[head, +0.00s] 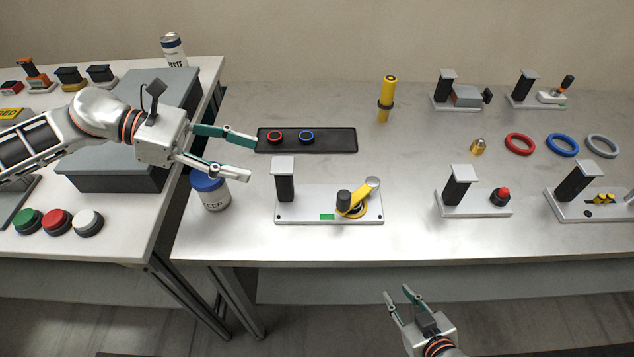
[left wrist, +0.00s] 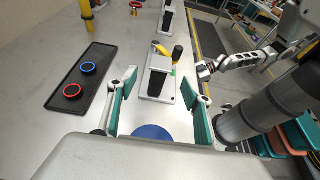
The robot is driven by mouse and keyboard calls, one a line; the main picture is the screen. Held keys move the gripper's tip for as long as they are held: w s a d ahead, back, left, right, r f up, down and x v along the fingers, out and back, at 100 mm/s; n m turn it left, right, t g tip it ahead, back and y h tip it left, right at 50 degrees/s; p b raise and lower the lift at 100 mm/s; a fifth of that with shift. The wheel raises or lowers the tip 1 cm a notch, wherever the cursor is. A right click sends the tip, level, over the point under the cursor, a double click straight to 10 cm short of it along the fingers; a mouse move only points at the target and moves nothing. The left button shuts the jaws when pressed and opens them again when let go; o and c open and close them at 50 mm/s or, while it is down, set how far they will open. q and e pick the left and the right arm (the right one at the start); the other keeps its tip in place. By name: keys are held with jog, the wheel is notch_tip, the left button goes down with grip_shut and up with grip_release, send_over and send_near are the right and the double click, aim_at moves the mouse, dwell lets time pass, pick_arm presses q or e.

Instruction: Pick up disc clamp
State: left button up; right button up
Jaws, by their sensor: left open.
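Two black discs, one with a red ring (head: 275,138) and one with a blue ring (head: 307,137), sit apart on a black tray (head: 340,141). Both also show in the left wrist view, the red-ringed one (left wrist: 72,90) nearer than the blue-ringed one (left wrist: 88,68). I cannot tell which thing is the disc clamp. My left gripper (head: 252,158) is open and empty, with its fingertips by the tray's left end. In the left wrist view its fingers (left wrist: 158,78) stand right of the tray. My right gripper (head: 397,291) is open and empty in front of the table's edge.
A blue-lidded jar (head: 212,196) stands below my left gripper. A fixture with a yellow lever (head: 362,195) stands in front of the tray. A yellow post (head: 386,100) rises right of the tray. Several rings and fixtures stand farther right; the table's middle is clear.

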aim_at(273, 164)
pick_arm(q)
jog(key=x, duration=0.2)
jog(key=p+x, duration=0.1)
jog(key=x, duration=0.1)
jog(key=p+x, duration=0.1)
jog(key=x, duration=0.2)
jog(key=shift+f, duration=0.3)
jog(key=shift+a, duration=0.1)
pick_arm(e)
notch_tip(273, 164, up, 3)
jog(key=shift+w+f, duration=0.1)
pick_arm(q)
grip_shut()
jog(key=shift+r, duration=0.1)
pick_arm(e)
jog(key=shift+f, duration=0.25)
